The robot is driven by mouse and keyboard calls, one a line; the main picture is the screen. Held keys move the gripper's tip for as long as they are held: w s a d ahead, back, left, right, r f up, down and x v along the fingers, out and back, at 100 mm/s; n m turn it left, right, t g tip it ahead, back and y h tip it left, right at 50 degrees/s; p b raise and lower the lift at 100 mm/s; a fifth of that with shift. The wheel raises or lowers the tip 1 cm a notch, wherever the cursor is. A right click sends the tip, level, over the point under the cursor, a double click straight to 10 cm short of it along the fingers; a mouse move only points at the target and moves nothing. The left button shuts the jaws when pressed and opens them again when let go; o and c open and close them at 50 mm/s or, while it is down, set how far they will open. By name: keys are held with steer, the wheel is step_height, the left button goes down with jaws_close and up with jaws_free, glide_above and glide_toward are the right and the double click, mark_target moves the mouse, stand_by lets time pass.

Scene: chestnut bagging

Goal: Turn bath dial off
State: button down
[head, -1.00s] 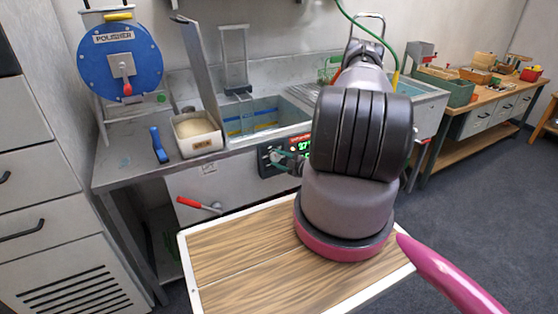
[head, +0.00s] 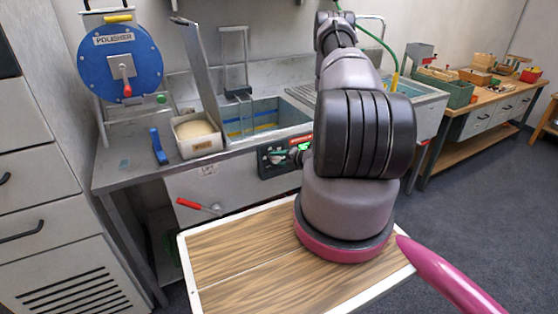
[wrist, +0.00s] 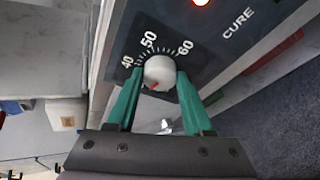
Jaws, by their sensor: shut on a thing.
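The bath dial is a round white knob (wrist: 160,72) with a red pointer mark, on a dark panel with a scale reading 40, 50 and 60. In the wrist view the pointer aims toward the lower left, off the numbers. My gripper (wrist: 157,82) has its two green fingers shut on the knob, one on each side. In the head view the dark control panel (head: 268,166) is on the front of the metal bench, below the water bath (head: 262,110). My gripper and wrist partly cover it, and the green display is partly hidden.
A red-handled lever (head: 190,203) sticks out of the bench front, left of the panel. A bin of pale grain (head: 196,132) and a blue handle (head: 158,146) stand on the bench. My wooden-topped base is below. A lit red lamp (wrist: 201,2) is above the dial.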

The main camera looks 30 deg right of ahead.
steer(key=n, duration=0.2)
steer(key=n+g+h, duration=0.1)
steer(key=n, duration=0.1)
steer(key=shift+a+n+h, duration=0.15)
steer(key=shift+n+h, duration=0.15)
steer(key=shift+n, duration=0.1)
steer(key=n+h, duration=0.2)
steer(key=n, duration=0.2)
steer(key=shift+a+r+n, duration=0.1)
steer(key=shift+n, duration=0.2)
stand_by(0.3)
steer(key=shift+c, duration=1.4)
jaws_free()
steer(key=v, duration=1)
steer(key=shift+s+r, duration=0.2)
steer(key=shift+r, duration=0.2)
